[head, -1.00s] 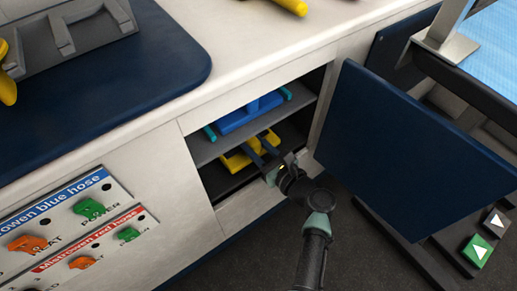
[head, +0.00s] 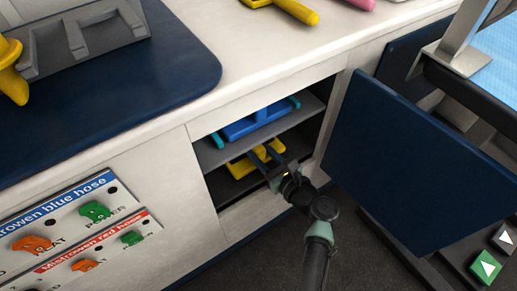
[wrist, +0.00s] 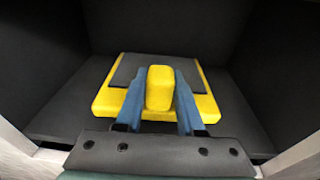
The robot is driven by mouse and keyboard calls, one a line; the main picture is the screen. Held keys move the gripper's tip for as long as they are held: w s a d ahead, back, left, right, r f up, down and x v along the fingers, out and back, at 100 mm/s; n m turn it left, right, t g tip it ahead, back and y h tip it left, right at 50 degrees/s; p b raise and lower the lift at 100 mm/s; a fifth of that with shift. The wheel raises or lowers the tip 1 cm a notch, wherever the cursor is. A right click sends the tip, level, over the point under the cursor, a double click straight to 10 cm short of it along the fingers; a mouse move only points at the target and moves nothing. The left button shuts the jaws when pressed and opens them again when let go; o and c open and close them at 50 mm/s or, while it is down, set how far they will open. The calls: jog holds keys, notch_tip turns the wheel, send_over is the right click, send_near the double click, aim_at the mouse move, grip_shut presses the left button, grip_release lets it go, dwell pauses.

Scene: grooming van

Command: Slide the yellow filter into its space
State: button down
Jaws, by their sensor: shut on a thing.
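The yellow filter (wrist: 205,106) is a flat yellow frame with a dark panel and a raised yellow handle (wrist: 160,88). It lies inside the lower compartment of the open cabinet, and it also shows in the head view (head: 240,169). My gripper (wrist: 160,92) is shut on the handle, one blue finger on each side. In the head view my gripper (head: 266,155) reaches in through the cabinet opening. The filter looks flat and close to the dark compartment floor (wrist: 60,125); whether it touches the floor is unclear. Part of its front edge is hidden by my gripper.
A blue filter (head: 258,119) with teal ends sits on the grey shelf (head: 222,155) above. The dark blue cabinet door (head: 425,165) stands open to the right of my arm. Dark walls flank the yellow filter, with some room on both sides and behind.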

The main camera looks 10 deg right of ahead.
jog(key=shift+f, duration=0.3)
jog(key=shift+c, duration=2.2)
grip_release()
jog(key=p+v, duration=0.5)
jog(key=v, duration=0.8)
jog(key=shift+p, duration=0.3)
jog(key=shift+f, duration=0.1)
